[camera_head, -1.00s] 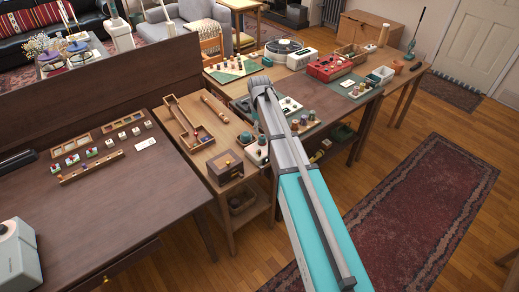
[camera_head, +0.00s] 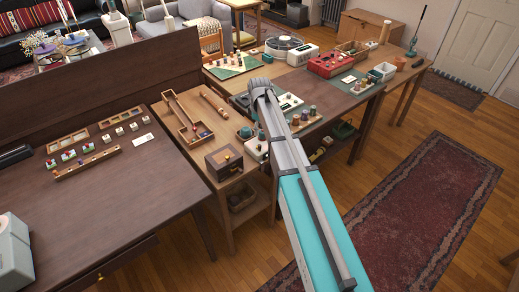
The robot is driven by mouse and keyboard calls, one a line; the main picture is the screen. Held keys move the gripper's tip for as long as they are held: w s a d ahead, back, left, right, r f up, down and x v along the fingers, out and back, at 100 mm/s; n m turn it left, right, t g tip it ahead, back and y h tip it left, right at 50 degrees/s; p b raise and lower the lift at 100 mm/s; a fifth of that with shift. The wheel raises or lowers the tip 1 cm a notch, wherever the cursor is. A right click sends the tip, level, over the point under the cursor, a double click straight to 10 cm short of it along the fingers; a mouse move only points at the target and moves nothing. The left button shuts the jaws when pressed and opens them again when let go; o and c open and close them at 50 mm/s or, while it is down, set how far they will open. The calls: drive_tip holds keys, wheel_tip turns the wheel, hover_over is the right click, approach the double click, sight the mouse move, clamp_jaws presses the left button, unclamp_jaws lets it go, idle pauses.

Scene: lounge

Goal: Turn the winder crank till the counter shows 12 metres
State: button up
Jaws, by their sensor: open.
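A cream-based device with a teal ball (camera_head: 246,132) stands on the wooden table, partly hidden behind my arm; it may be the winder, but I cannot make out a crank. A light board with a small dark panel (camera_head: 289,102) lies just right of my arm, with several thread spools (camera_head: 306,113) at its near side. Any counter reading is too small to tell. My teal and grey arm reaches from the lower right up over the table. My gripper is hidden behind the arm's far end, so its fingers and contact do not show.
A wooden box with a knob (camera_head: 223,162) and a long wooden track (camera_head: 186,118) are on the table left of my arm. A red box (camera_head: 330,63) and a turntable (camera_head: 286,46) stand farther back. Open floor and a red rug (camera_head: 430,205) lie at right.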

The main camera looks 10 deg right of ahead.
sight(259, 145)
drive_tip(key=shift+f+b, duration=4.6)
drive_tip(key=shift+f, duration=0.3)
clamp_jaws()
